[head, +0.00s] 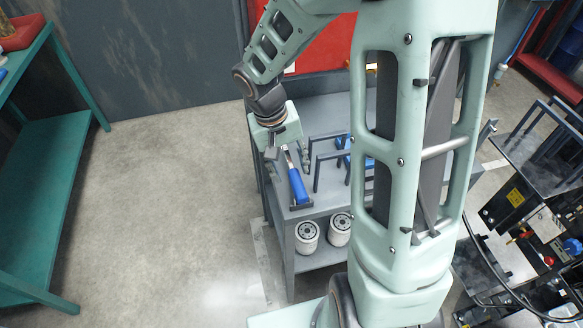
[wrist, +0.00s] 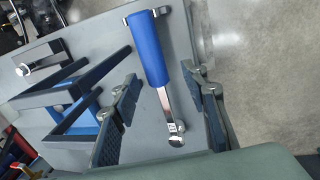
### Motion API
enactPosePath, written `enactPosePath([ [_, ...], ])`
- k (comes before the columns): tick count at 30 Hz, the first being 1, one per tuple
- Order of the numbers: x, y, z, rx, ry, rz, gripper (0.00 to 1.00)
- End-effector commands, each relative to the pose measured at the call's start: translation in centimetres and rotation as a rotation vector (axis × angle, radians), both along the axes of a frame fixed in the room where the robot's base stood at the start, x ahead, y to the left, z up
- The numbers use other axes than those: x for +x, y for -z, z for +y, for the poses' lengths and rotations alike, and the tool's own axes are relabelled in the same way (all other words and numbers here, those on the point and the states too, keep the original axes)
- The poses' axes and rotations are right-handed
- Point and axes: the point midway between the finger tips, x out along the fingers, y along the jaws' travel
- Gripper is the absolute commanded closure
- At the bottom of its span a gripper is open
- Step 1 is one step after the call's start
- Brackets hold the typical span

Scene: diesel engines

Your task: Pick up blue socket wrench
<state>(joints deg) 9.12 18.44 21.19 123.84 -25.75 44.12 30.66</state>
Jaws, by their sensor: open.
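The blue socket wrench (head: 298,186) lies near the left front corner of the grey cart's top, its blue handle toward the front and its metal head under my gripper (head: 279,152). In the wrist view the wrench (wrist: 149,52) runs from top middle down to its round metal head. My gripper (wrist: 165,88) is open there, one finger on each side of the wrench's metal shaft, with clear gaps showing. I cannot tell the height of the fingers above the cart. A small dark bracket (wrist: 132,20) is at the handle end.
Dark frame-like holders (wrist: 75,85) stand close beside the left finger, with other blue items among them. The grey cart (head: 320,110) has two white filters (head: 307,236) on its lower shelf. A green bench (head: 45,170) is at left; open floor lies between.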

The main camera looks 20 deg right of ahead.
Motion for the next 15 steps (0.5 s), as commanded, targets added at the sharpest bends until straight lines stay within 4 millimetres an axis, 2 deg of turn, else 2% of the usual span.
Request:
enactPosePath([
  [6,-0.2,3.2,-1.1,-0.001,0.000,0.004,0.59],
  [15,-0.1,3.8,-1.3,-0.001,0.000,0.000,0.59],
])
